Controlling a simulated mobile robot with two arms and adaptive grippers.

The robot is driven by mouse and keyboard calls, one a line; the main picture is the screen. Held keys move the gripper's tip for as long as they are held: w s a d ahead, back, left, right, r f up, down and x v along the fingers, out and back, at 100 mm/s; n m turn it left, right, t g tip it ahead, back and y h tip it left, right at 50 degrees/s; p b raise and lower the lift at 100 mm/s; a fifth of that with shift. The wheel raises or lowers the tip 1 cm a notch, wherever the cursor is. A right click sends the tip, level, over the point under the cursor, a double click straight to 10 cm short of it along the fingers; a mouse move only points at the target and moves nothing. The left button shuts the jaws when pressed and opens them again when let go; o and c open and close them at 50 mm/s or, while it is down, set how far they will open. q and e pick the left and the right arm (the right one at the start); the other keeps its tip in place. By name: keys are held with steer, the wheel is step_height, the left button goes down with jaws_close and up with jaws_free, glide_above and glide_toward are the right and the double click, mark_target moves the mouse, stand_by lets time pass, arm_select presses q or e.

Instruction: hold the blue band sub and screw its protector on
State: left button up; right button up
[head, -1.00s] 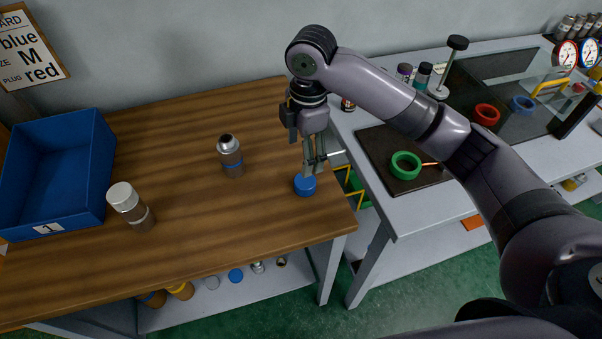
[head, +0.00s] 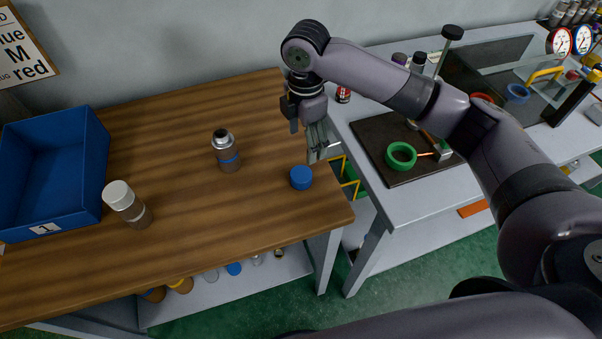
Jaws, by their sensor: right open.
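The blue band sub (head: 226,152) stands upright on the wooden table, a grey metal cylinder with a blue band and a narrower dark-topped neck. A blue cap, which looks like its protector (head: 301,178), sits on the table to the right, near the right edge. My right gripper (head: 314,158) is open and empty, pointing down just above and behind the blue cap; I see a gap between it and the cap, though depth is hard to judge. My left gripper is not in view.
A second sub with a white cap (head: 126,203) stands on the left, beside a blue bin (head: 50,175) marked 1. A grey bench (head: 400,205) with a green ring (head: 401,155) on a dark mat stands right of the table. The table between the two subs is clear.

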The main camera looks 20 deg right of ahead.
steer(key=p, duration=0.1)
glide_above(302, 173)
steer(key=f, duration=0.6)
steer(key=shift+w+d+f, duration=0.3)
steer(key=shift+d+f, duration=0.1)
steer(key=shift+s+a+f, duration=0.1)
steer(key=shift+f, duration=0.15)
steer(key=f, duration=0.1)
steer(key=f+p, duration=0.1)
steer(key=f, duration=0.1)
steer(key=shift+s+a+f+p, duration=0.2)
steer(key=shift+a+f+p, duration=0.05)
steer(key=shift+f+p, duration=0.05)
steer(key=shift+f, duration=0.6)
steer(key=shift+c, duration=0.3)
steer(key=c, duration=1)
steer(key=shift+r, duration=0.1)
